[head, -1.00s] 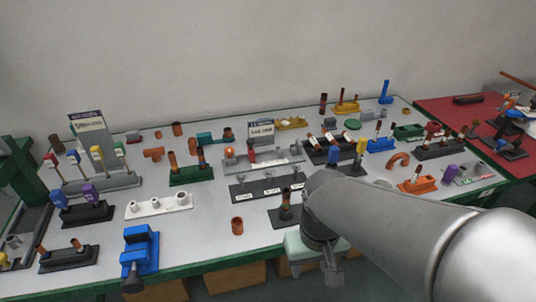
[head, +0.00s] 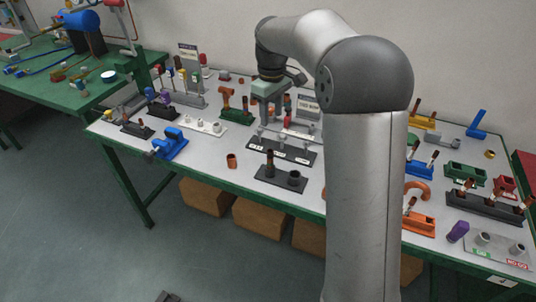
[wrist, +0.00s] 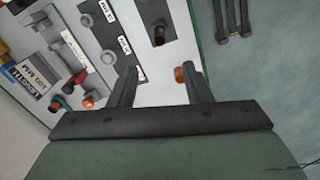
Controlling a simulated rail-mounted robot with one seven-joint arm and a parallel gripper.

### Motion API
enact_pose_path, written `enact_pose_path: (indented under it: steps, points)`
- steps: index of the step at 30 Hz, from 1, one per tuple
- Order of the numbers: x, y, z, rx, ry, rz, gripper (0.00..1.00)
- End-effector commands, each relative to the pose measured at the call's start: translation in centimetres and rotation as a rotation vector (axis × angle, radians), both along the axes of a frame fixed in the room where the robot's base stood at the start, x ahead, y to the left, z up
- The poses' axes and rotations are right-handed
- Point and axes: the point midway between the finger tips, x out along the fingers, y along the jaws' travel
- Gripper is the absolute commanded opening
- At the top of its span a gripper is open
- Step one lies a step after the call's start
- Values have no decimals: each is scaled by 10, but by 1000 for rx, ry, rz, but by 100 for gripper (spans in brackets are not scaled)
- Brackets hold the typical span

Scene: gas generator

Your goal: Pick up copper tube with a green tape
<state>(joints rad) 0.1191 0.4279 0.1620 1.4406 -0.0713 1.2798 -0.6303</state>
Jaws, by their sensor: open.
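My gripper (head: 270,108) hangs over the middle of the white table; its two fingers are spread and empty in the wrist view (wrist: 158,92). A dark copper-brown tube (head: 269,163) stands upright in a black two-post base (head: 282,179); the wrist view seems to show its end (wrist: 158,36) beyond the fingers. A short orange-copper ring (head: 231,160) stands alone on the table. Other copper tubes stand in a green holder (head: 237,118), close to the gripper. The pieces are too small for me to tell which tube carries green tape. My arm hides part of the table's right half.
A black labelled strip (head: 282,151) lies below the gripper. A blue clamp (head: 171,145) and a white block with posts (head: 200,127) are at left. An orange holder (head: 418,224) and a black tube rack (head: 487,208) are at right. The front edge has some bare table.

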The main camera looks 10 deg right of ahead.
Motion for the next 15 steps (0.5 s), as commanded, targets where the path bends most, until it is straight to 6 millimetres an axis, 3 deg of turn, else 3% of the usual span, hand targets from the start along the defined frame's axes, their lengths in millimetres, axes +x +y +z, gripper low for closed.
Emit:
enact_pose_path:
  steps: [5, 15]
  points:
    - [4, -1, -24, 2, 5, 11, 45]
    - [3, -1, -96, 1, 3, 9, 45]
